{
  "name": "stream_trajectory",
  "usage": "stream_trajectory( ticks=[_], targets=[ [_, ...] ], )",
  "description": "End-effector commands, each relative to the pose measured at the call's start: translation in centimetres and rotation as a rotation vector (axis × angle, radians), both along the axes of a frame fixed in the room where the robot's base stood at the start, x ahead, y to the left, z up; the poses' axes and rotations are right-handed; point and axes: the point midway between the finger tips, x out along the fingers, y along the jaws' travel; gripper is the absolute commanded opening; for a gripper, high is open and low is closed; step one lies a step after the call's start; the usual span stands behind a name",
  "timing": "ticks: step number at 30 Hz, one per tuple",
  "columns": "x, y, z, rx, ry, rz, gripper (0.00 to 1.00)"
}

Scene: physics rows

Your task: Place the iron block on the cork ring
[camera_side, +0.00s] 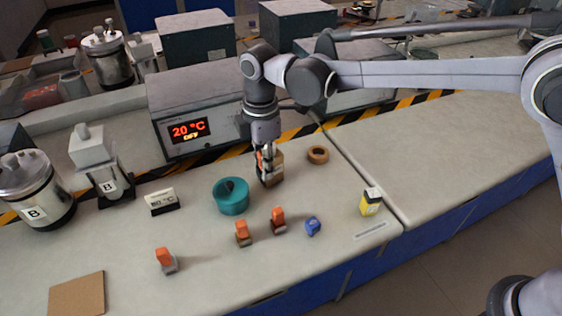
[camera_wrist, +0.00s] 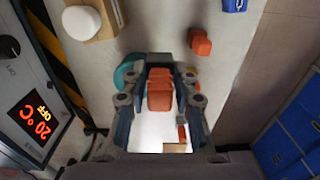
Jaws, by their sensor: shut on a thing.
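My gripper (camera_side: 265,180) is shut on an orange-topped block (camera_wrist: 160,90) and holds it upright between the fingers. In the side view the fingers hide most of this block, so I cannot tell its metal. The cork ring (camera_side: 318,155) lies on the bench to the right of my gripper, apart from it, with nothing on it. I cannot make out the ring in the wrist view. Other orange-topped blocks stand in front: one with a grey base (camera_side: 166,262), one with a brownish base (camera_side: 243,234) and one with a reddish-dark base (camera_side: 278,222).
A teal pot (camera_side: 231,200) with a dark opening stands left of my gripper. A tan box (camera_wrist: 103,25) is close on its right. A blue piece (camera_side: 313,226) and a yellow bottle (camera_side: 370,203) stand front right. The heater box (camera_side: 190,105) is behind.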

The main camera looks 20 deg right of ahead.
Motion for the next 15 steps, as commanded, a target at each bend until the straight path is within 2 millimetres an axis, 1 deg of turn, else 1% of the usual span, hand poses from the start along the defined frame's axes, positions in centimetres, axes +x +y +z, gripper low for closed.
stream_trajectory(
  ticks=[1, 5, 6, 8, 9, 10, 11, 12, 14, 15],
  targets=[
    [1.2, -2.5, 0.2, 0.0, 0.0, -0.011, 0.0],
    [3.5, -8.1, 0.7, 0.0, 0.0, -0.01, 0.0],
    [4.1, -9.9, 0.8, 0.0, 0.0, -0.01, 0.0],
    [4.9, -12.6, 1.0, 0.0, 0.0, -0.011, 0.0],
    [5.3, -14.4, 1.1, 0.0, -0.001, -0.01, 0.0],
    [5.6, -15.8, 1.2, 0.0, -0.001, -0.011, 0.0],
    [5.8, -17.1, 1.4, 0.0, -0.001, -0.01, 0.0],
    [6.1, -19.0, 1.5, 0.0, -0.001, -0.01, 0.0],
    [6.3, -21.6, 1.7, 0.0, -0.001, -0.009, 0.0],
    [6.5, -23.2, 1.8, 0.0, -0.001, -0.009, 0.0]
  ],
)
